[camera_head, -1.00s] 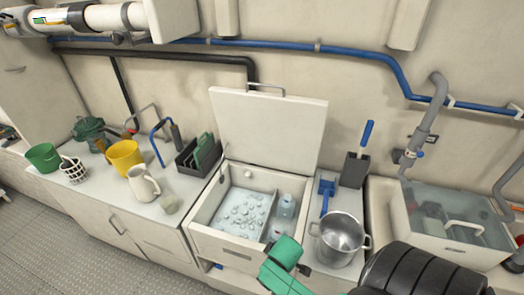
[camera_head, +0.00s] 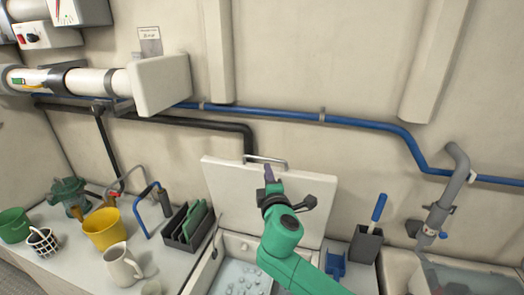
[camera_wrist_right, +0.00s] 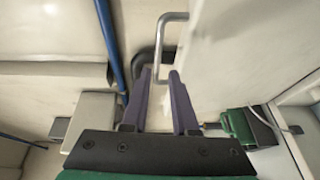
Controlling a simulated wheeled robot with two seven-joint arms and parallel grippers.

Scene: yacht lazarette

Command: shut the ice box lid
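The ice box lid (camera_head: 228,190) is a pale panel standing raised and leaning back near the wall, with a metal bar handle (camera_head: 266,160) along its top edge. The ice box (camera_head: 240,241) below it is open, with ice inside. My right gripper (camera_head: 269,173) is in front of the lid's upper part, close under the handle. In the right wrist view, the purple fingers (camera_wrist_right: 159,82) are apart, and one end of the handle (camera_wrist_right: 160,42) reaches down toward the gap between their tips. I cannot tell whether they touch it. My left gripper is not in view.
A black pipe (camera_head: 190,121) and a blue pipe (camera_head: 270,114) run along the wall behind the lid. A dark rack (camera_head: 187,226) stands left of the ice box, and a grey holder with a blue-handled tool (camera_head: 366,243) stands right. A white jug (camera_head: 122,264) is farther left.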

